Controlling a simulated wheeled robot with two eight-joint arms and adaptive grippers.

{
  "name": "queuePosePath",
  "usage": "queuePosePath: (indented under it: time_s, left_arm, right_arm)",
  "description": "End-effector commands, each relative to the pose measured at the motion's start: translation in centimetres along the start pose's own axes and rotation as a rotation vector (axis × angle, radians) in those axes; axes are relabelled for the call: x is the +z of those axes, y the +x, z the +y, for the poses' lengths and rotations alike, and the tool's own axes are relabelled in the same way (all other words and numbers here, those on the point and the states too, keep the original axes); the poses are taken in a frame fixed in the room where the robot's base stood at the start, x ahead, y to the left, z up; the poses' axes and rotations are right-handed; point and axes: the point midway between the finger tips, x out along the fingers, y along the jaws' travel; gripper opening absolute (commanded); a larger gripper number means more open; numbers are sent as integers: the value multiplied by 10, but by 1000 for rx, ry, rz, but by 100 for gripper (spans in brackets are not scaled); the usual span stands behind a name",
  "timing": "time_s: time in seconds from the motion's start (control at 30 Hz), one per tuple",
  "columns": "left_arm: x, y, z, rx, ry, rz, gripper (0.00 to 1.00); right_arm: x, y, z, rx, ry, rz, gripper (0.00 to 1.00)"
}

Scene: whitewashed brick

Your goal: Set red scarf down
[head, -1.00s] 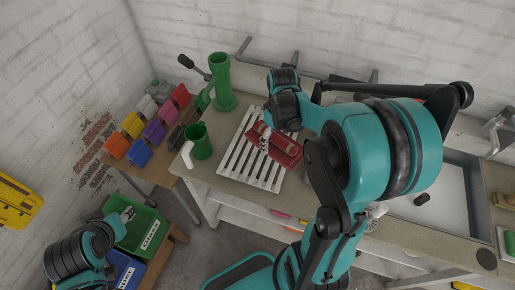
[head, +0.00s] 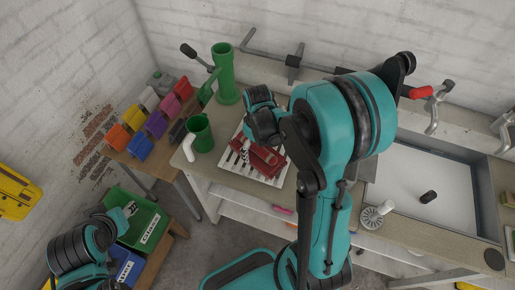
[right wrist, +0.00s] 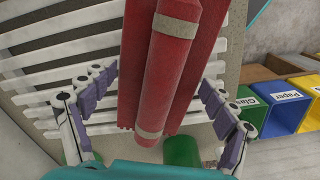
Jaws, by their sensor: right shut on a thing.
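The red scarf (head: 267,161), folded into a long bundle with grey bands, is at the white slatted rack (head: 228,163) on the workbench in the head view. In the right wrist view the scarf (right wrist: 172,75) runs between the fingers of my right gripper (right wrist: 160,88), with the rack's slats (right wrist: 50,58) behind it. My right gripper (head: 246,151) is shut on the scarf, low over the rack. I cannot tell whether the scarf touches the slats. My left gripper (head: 130,209) is at the green bin, small and partly hidden; its opening is unclear.
A green mug (head: 201,134) with a white handle stands left of the rack, and a green cylinder (head: 225,75) behind it. A sink (head: 425,195) lies to the right. A green bin (head: 147,222) and a blue bin (head: 126,268) stand lower left.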

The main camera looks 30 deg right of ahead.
Motion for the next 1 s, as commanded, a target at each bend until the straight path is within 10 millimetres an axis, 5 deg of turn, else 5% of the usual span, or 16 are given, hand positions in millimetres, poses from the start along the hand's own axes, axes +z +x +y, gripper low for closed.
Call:
queuePosePath:
  time_s: [0.13, 0.17, 0.2, 0.67, 1.0]
  left_arm:
    - [3, 4, 0, 0, 0, 0, 40]
    - [2, 3, 0, 0, 0, 0, 40]
    - [2, 3, 0, 0, 0, 0, 40]
    - [-2, -2, 0, 0, 0, 0, 40]
    - [-13, -18, 0, 0, 0, 0, 40]
  right_arm:
    - [0, 4, 0, 0, 0, 0, 49]
    - [0, 4, 0, 0, 0, 0, 91]
    - [0, 3, 0, 0, 0, 0, 100]
    - [0, -4, 0, 0, 0, 0, 100]
    - [0, -75, 0, 0, 0, 0, 100]
